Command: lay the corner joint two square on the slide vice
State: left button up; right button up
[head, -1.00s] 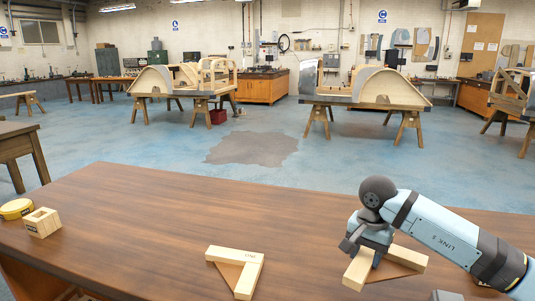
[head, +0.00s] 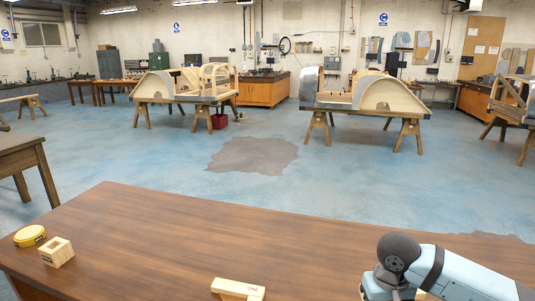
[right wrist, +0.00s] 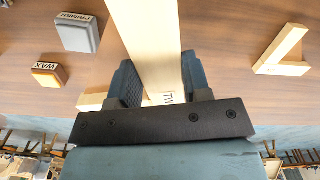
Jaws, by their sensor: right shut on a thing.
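My right gripper (right wrist: 156,82) is shut on a pale wooden corner joint whose label starts "TW", corner joint two (right wrist: 148,35). In the right wrist view one bar of it runs up between the fingers; part is hidden behind the gripper. In the head view my right gripper (head: 383,287) is at the bottom right, its fingertips cut off by the frame edge. Only a sliver of the held joint shows there. I cannot make out a slide vice in either view. My left gripper is not in view.
Another corner joint (head: 238,288) lies on the brown table (head: 200,240), left of my right gripper. PRIMER (right wrist: 77,33) and WAX (right wrist: 48,74) blocks show too.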

jog(key=s+r+p, duration=0.1)
jog(key=r+p, duration=0.1)
jog(key=r, duration=0.1)
jog(key=s+r+p, duration=0.1)
jog(key=r+p, duration=0.2)
jog(key=s+r+p, duration=0.2)
jog(key=r+p, duration=0.1)
jog(key=shift+s+r, duration=0.2)
jog(key=shift+w, duration=0.1)
